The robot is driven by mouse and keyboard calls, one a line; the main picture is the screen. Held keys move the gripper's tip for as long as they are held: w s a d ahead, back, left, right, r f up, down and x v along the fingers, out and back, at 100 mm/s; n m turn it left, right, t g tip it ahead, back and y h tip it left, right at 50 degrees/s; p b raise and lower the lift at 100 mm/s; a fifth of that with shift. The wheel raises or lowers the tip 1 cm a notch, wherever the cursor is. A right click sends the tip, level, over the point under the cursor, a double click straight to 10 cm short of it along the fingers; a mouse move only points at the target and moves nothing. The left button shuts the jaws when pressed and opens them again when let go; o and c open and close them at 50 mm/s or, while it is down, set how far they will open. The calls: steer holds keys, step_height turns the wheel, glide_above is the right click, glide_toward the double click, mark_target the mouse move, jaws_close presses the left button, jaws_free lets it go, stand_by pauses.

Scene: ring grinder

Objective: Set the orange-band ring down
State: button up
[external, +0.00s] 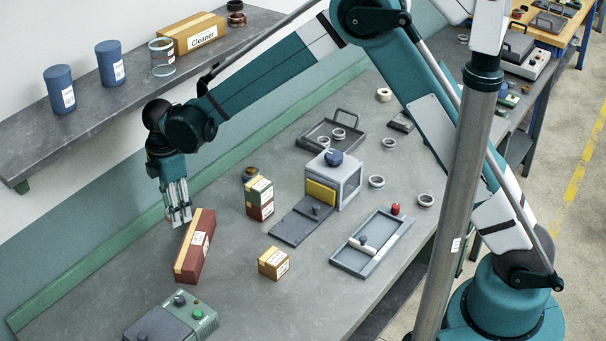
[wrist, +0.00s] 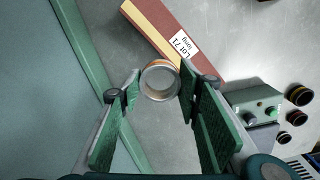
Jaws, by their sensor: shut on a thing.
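My gripper (external: 178,219) points down over the left part of the grey bench, beside a long red-brown box. In the wrist view the two fingers (wrist: 160,80) are shut on a ring (wrist: 160,97), held at the fingertips. The ring is silvery, with an orange tint along its far edge. In the external view the fingers hide most or all of the ring. I cannot tell whether it touches the bench.
The long red-brown box (external: 193,248) lies close to my gripper. A green control box (external: 178,318) is in front. Red-green boxes (external: 259,198), a small tan box (external: 273,263) and a grey machine (external: 348,180) stand right. A shelf (external: 85,122) runs behind.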

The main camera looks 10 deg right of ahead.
steer(key=s+a+n, duration=0.2)
steer(key=s+a, duration=0.2)
steer(key=a, duration=0.1)
steer(key=n+b, duration=0.4)
steer(key=b, duration=0.3)
glide_above(125, 275)
steer(key=shift+s+f, duration=0.1)
steer(key=shift+f, duration=1.85)
steer(key=shift+f, duration=0.15)
steer(key=shift+f, duration=1.9)
steer(key=shift+f, duration=2)
steer(key=shift+f, duration=0.15)
